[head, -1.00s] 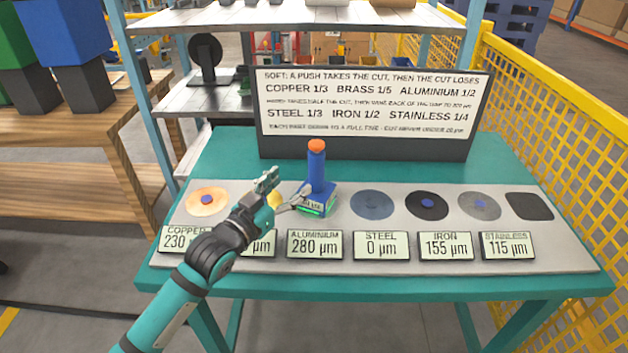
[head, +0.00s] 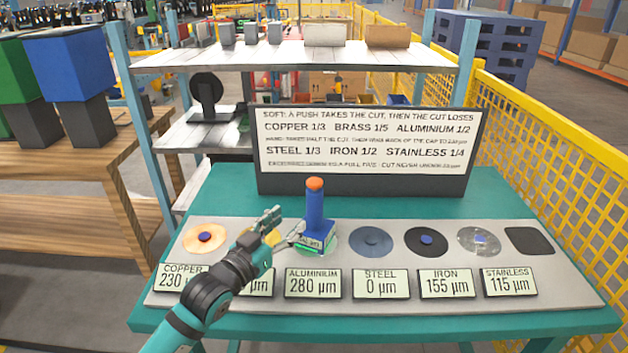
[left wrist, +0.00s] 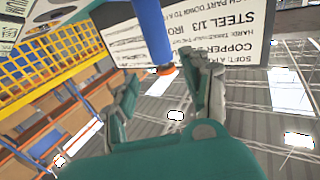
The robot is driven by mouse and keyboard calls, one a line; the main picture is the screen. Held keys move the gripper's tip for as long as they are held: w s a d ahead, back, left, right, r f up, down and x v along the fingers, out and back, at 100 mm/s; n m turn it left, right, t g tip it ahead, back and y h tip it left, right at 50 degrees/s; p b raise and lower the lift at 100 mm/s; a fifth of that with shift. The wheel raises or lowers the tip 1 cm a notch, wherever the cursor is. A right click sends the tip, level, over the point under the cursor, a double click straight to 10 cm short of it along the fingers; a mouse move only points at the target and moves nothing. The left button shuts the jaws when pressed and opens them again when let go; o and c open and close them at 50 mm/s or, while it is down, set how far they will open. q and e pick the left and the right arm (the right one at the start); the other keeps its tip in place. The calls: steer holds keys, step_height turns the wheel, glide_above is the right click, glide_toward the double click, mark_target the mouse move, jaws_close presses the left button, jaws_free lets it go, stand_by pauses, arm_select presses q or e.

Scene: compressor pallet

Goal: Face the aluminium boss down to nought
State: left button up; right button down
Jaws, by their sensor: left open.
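The facing tool has a blue handle (head: 315,208) with an orange top (head: 315,184) and a blue base with a small display. The aluminium plate (head: 313,283) reads 280 µm. My left gripper (head: 287,228) is open beside the tool, at the left of the handle's lower part. In the left wrist view the blue handle (left wrist: 152,28) shows between and beyond the fingers (left wrist: 167,92); contact cannot be told. My right gripper is not in view.
The copper (head: 205,238), steel (head: 371,241), iron (head: 426,241) and stainless (head: 479,241) discs lie along the grey plate. A dark square pad (head: 529,240) is at the right end. A rule board (head: 366,143) stands behind.

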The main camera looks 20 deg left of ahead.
arm_select(q)
jaws_close()
stand_by(1.3)
